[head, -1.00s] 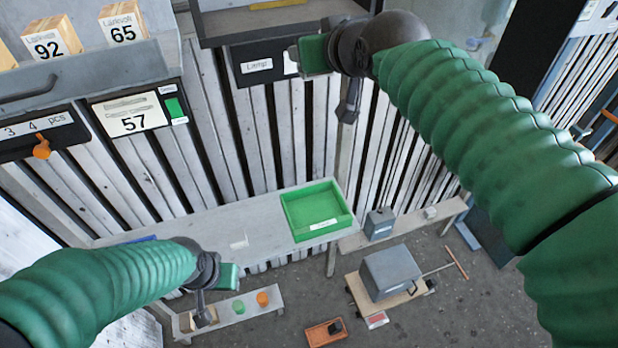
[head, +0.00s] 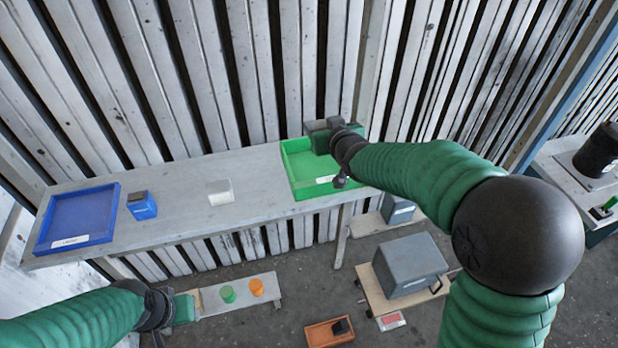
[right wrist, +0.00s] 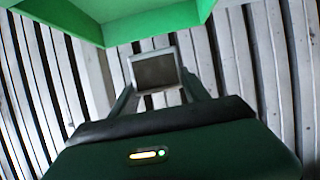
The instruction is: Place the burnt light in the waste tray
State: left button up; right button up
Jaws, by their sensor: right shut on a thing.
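My right gripper (head: 318,128) is above the back right part of a green tray (head: 312,192) on the shelf bench. In the right wrist view, its fingers are shut on a small square grey-framed piece with a dark face, taken as the burnt light (right wrist: 155,71); the green tray (right wrist: 150,32) shows beyond it at the top. In the head view the held piece is hard to make out. A blue tray (head: 82,215) lies at the bench's left end. The tray labels are too small to read. My left gripper (head: 188,305) is low at the left; its fingers are unclear.
On the bench (head: 180,225) stand a blue block with a dark top (head: 141,205) and a white block (head: 220,192). A low bench holds a green piece (head: 228,294) and an orange piece (head: 257,287). A grey box (head: 410,265) and an orange tray (head: 322,334) are below.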

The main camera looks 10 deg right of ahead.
jog(key=f, duration=0.9)
jog(key=shift+d+f, duration=0.3)
jog(key=shift+d, duration=0.05)
jog(key=shift+f, duration=0.2)
jog(key=shift+a, duration=0.1)
jog(key=shift+a+f+b, duration=0.1)
jog(key=shift+b, duration=0.2)
jog(key=o, duration=1.4)
jog(key=shift+o, duration=0.2)
